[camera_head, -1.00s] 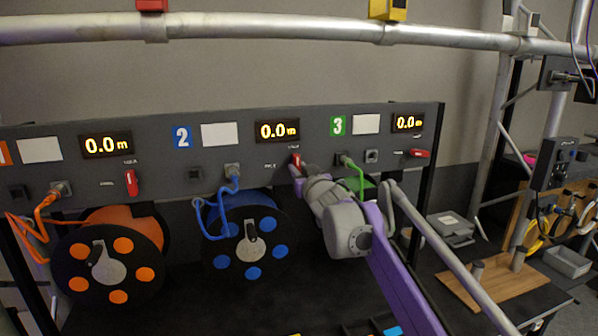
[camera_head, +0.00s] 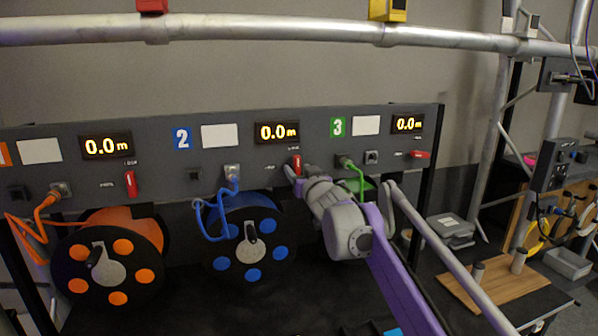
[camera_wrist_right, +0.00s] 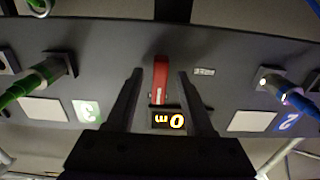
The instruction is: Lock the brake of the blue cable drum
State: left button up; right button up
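The blue cable drum (camera_head: 245,235) hangs below the panel section marked 2, with a blue cable to a socket. Its red brake lever (camera_head: 296,164) is right of that socket, under the middle display, and stands upright. It also shows in the right wrist view (camera_wrist_right: 160,78), where the picture is upside down and the lever points toward the display. My right gripper (camera_head: 291,173) is at the lever's lower end. In the wrist view its two fingers (camera_wrist_right: 160,95) are open, one on each side of the lever, with gaps on both sides. My left gripper is out of view.
The orange drum (camera_head: 108,262) has an upright red lever (camera_head: 130,184). The right section's red lever (camera_head: 420,155) lies sideways. A green cable (camera_head: 358,177) hangs close beside my right wrist. A metal pipe (camera_head: 240,27) crosses above the panel (camera_head: 220,160).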

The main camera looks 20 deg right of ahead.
jog(key=shift+s, duration=0.1)
jog(key=s+b, duration=0.1)
jog(key=s, duration=0.9)
jog(key=shift+s+d+b, duration=0.2)
jog(key=shift+s+b, duration=0.15)
jog(key=shift+b, duration=0.05)
jog(key=s+a+f+g+p, duration=0.1)
jog(key=s+f+g, duration=0.5)
jog(key=s+f, duration=1.1)
jog(key=s+a+f+g+p, duration=0.2)
jog(key=s+f+g, duration=0.4)
jog(key=s+f, duration=1.2)
notch_tip(320, 180, down, 3)
jog(key=shift+s+a+f+g+h+p, duration=0.15)
jog(key=shift+s+a+g+h+p, duration=0.1)
jog(key=shift+g+h+p, duration=0.1)
